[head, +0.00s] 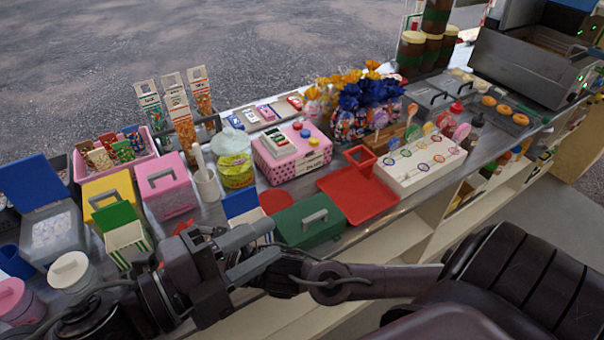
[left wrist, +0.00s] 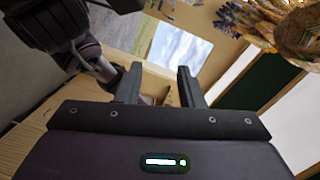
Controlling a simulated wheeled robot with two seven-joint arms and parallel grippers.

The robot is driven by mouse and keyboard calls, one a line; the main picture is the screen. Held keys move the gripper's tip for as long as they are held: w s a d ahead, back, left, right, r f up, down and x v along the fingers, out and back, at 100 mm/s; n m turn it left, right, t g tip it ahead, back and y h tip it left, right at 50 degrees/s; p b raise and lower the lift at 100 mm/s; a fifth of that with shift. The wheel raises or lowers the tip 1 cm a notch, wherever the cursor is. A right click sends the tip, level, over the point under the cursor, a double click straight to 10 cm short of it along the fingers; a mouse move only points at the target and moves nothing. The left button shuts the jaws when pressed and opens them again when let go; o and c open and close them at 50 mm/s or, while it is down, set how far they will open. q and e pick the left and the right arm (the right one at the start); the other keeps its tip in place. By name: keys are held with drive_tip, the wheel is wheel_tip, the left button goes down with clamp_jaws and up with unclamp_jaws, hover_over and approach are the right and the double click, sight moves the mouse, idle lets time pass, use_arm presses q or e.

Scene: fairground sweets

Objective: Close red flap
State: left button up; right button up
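A flat red tray-like piece (head: 357,197) lies on the counter right of centre, with a small red square frame (head: 361,158) standing at its back edge. I cannot tell which of these, if either, is the red flap. A small red part (head: 184,228) also shows just behind my arm. My left gripper (head: 274,243) is low in the head view, in front of the counter and left of the red tray, apart from it. In the left wrist view its two fingers (left wrist: 158,88) stand apart with nothing between them. My right gripper is not visible.
A green box with a grey handle (head: 310,221) stands between my left gripper and the red tray. A white lollipop stand (head: 420,165) is right of the tray; a pink box (head: 291,155) is behind left. Boxes and jars crowd the left counter.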

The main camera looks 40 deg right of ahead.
use_arm(q)
drive_tip(key=s+d+f+m+g+y, duration=0.2)
drive_tip(key=s+d+m+y, duration=0.1)
drive_tip(key=m+y, duration=0.3)
drive_tip(key=shift+s+d+f+m, duration=0.25)
drive_tip(key=shift+s+f+m, duration=0.1)
drive_tip(key=shift+s+m, duration=0.65)
drive_tip(key=shift+w, duration=0.1)
drive_tip(key=shift+c, duration=0.2)
